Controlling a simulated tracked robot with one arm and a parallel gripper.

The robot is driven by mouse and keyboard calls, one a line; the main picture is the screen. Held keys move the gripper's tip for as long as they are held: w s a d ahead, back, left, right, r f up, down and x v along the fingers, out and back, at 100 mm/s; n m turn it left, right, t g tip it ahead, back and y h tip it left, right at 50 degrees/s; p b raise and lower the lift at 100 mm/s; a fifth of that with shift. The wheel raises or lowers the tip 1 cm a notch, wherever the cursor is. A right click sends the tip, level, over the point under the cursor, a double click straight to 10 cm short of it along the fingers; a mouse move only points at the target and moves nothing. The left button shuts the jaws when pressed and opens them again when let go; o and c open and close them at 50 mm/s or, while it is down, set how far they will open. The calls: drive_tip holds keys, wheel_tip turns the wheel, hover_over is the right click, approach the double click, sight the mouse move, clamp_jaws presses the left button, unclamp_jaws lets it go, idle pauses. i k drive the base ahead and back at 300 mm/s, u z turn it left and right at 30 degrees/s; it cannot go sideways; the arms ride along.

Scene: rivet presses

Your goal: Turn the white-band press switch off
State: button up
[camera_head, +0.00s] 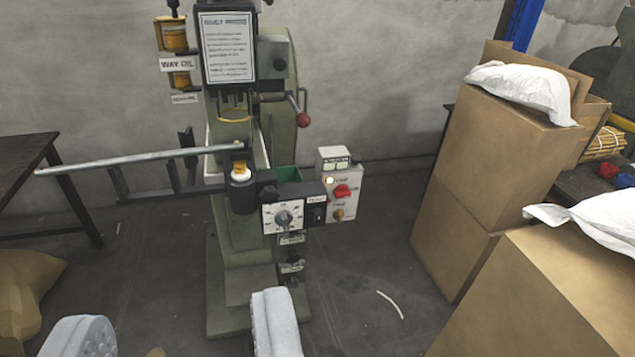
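A green rivet press (236,240) stands in the middle against the wall. A white band (240,175) shows around the top of its dark cylindrical post. A white control box (345,203) sits at the press's right side, with a red rotary switch (342,191) on its face and a small lit lamp at its upper left. I cannot tell the switch's setting for sure. My gripper (178,310) shows at the bottom edge as two pale grey fingers. They are wide apart, with nothing between them, in front of and below the press, apart from the switch.
A long metal bar (140,161) juts left from the press. Stacked cardboard boxes (500,150) with white bags fill the right. A dark table (25,155) stands left. Floor (365,260) right of the press is mostly clear.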

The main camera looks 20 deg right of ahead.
sight(343, 192)
drive_tip(key=z, duration=0.3)
drive_tip(key=i, duration=1)
drive_tip(key=z, duration=0.8)
